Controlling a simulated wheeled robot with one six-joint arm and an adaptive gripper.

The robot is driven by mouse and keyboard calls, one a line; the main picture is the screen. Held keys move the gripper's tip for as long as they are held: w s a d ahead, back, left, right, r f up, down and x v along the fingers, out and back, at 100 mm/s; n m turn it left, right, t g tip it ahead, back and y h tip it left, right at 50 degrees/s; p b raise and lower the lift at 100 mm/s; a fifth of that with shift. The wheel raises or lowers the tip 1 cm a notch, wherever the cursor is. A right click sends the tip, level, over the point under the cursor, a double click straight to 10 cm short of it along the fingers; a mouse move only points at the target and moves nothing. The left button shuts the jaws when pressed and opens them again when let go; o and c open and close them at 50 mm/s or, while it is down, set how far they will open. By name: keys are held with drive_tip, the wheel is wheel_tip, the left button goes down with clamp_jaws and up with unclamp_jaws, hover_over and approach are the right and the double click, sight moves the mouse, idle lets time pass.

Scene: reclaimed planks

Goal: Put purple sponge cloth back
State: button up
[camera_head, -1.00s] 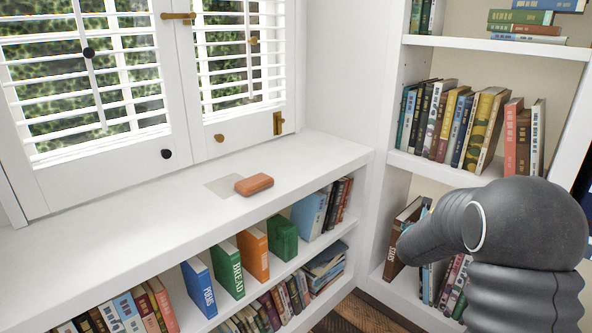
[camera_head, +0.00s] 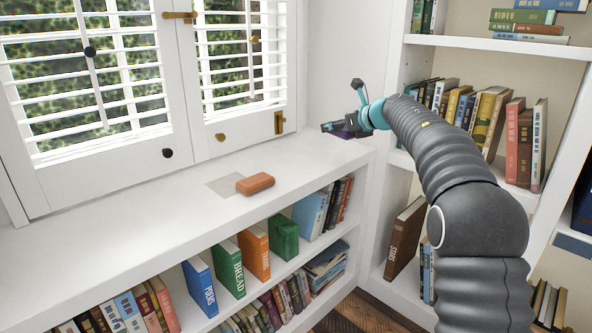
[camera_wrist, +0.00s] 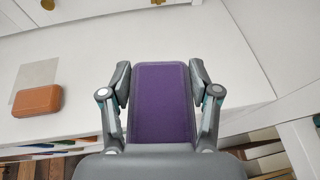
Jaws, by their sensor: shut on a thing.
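My gripper (camera_head: 338,127) is above the right end of the white counter, near the corner by the tall bookshelf. It is shut on the purple sponge cloth (camera_wrist: 161,103), which lies between its two fingers in the wrist view. In the head view only a small dark purple part of the cloth (camera_head: 347,134) shows under the gripper. A flat grey square (camera_head: 226,184) lies on the counter to the left, and it also shows in the wrist view (camera_wrist: 36,74).
An orange-brown block (camera_head: 255,184) lies on the counter at the right edge of the grey square. The white counter (camera_head: 120,222) is otherwise clear. Shuttered windows (camera_head: 85,80) stand behind it. Books fill the shelves below and the tall bookshelf (camera_head: 480,45) at the right.

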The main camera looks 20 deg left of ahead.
drive_tip(key=shift+s+a+n+g+y, duration=0.5)
drive_tip(key=shift+s+a+n+g, duration=0.15)
drive_tip(key=shift+s, duration=0.2)
drive_tip(key=b, duration=0.1)
hover_over(291, 167)
drive_tip(key=shift+n, duration=0.25)
wheel_tip(291, 167, down, 7)
drive_tip(key=shift+w+f, duration=0.1)
wheel_tip(291, 167, down, 4)
drive_tip(key=shift+b, duration=0.8)
drive_tip(key=o, duration=1)
drive_tip(key=v, duration=1.2)
drive_tip(key=shift+b, duration=0.35)
